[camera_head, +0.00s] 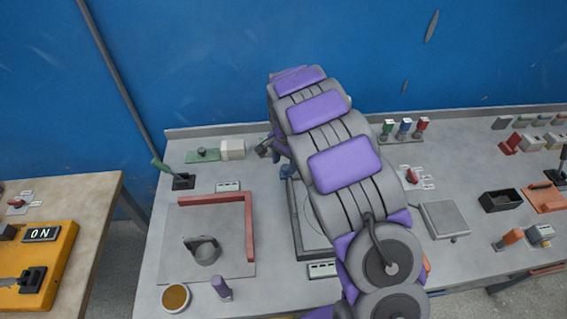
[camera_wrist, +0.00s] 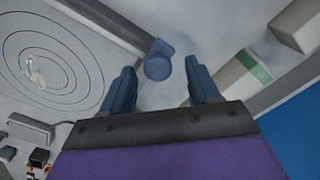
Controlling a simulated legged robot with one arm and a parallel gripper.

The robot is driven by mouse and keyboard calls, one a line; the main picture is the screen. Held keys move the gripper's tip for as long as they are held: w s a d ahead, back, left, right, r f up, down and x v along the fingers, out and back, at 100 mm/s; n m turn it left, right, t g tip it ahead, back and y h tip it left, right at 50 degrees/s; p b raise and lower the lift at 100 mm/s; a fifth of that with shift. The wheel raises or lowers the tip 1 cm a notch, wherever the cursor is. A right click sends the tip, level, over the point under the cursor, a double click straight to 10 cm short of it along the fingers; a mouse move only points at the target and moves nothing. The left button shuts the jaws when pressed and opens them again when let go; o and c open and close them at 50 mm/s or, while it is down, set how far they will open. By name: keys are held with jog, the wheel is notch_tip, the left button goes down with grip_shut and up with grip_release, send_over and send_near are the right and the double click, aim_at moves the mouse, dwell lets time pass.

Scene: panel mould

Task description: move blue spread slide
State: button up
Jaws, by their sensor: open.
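A blue round knob (camera_wrist: 158,62), seemingly the blue spread slide, shows in the wrist view at the edge of the plate with rings (camera_wrist: 92,68). My gripper (camera_wrist: 161,88) is open, with one dark blue finger on each side of the knob and visible space between. The knob lies just beyond the fingertips in the picture; I cannot tell the height gap. In the head view my arm covers most of the ringed plate (camera_head: 298,240), and the gripper is largely hidden behind it.
An L-shaped red bar (camera_head: 249,225) lies left of the plate. A green base (camera_head: 203,156) with a white block (camera_head: 232,149) stands at the back left. Colored levers (camera_head: 405,128) stand at the back right. A grey square pad (camera_head: 444,218) lies right of my arm.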

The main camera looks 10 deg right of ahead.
notch_tip(320, 180, up, 16)
jog(key=p, duration=0.2)
jog(key=shift+a, duration=0.45)
